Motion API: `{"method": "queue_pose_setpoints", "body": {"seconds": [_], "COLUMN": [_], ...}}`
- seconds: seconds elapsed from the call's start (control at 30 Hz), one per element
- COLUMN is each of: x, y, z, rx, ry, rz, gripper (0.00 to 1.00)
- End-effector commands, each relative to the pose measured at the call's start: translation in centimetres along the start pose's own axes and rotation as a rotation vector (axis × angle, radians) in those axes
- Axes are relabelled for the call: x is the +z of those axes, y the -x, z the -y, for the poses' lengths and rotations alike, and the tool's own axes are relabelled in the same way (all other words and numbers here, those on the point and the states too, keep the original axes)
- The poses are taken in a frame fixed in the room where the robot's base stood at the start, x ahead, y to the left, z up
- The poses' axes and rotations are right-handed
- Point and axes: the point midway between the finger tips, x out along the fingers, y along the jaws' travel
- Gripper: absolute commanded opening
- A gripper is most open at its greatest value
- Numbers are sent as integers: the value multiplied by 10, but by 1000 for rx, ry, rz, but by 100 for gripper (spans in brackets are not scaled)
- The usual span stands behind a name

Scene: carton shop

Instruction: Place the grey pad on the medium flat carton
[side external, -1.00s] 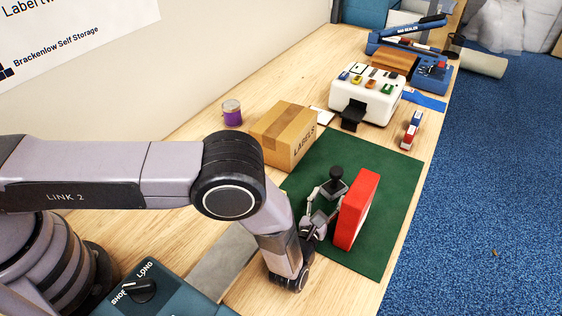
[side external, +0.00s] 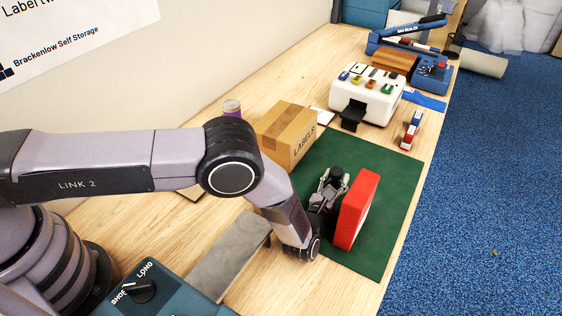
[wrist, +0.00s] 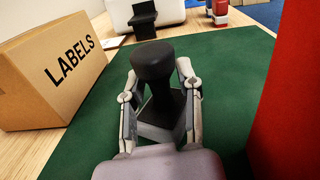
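No thing in view is plainly the grey pad. A grey flat slab (side external: 228,255) lies at the teal machine; I cannot tell whether it is a separate pad. The medium flat carton is not clearly seen; a thin tan edge (side external: 190,192) shows partly hidden behind my arm. My gripper (side external: 331,184) is low over the green mat at a black knobbed stamp (wrist: 153,62). In the wrist view my gripper (wrist: 158,78) has its fingers spread on both sides of the stamp. Whether they touch it is unclear.
A red block (side external: 356,208) stands upright close right of my gripper on the green mat (side external: 395,190). A LABELS carton (side external: 285,132) stands left. A white machine (side external: 367,93) is behind. The teal dial machine (side external: 155,295) is in front. The mat's right strip is clear.

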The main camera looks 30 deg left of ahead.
Motion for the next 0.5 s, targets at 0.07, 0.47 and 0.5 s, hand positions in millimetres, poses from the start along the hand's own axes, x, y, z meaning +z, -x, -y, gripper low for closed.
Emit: {"method": "queue_pose_setpoints", "body": {"seconds": [0.07,0.47,0.5], "x": [0,0,0], "y": [0,0,0], "z": [0,0,0], "rx": [0,0,0], "ry": [0,1,1], "rz": [0,1,1], "gripper": [19,0,0]}}
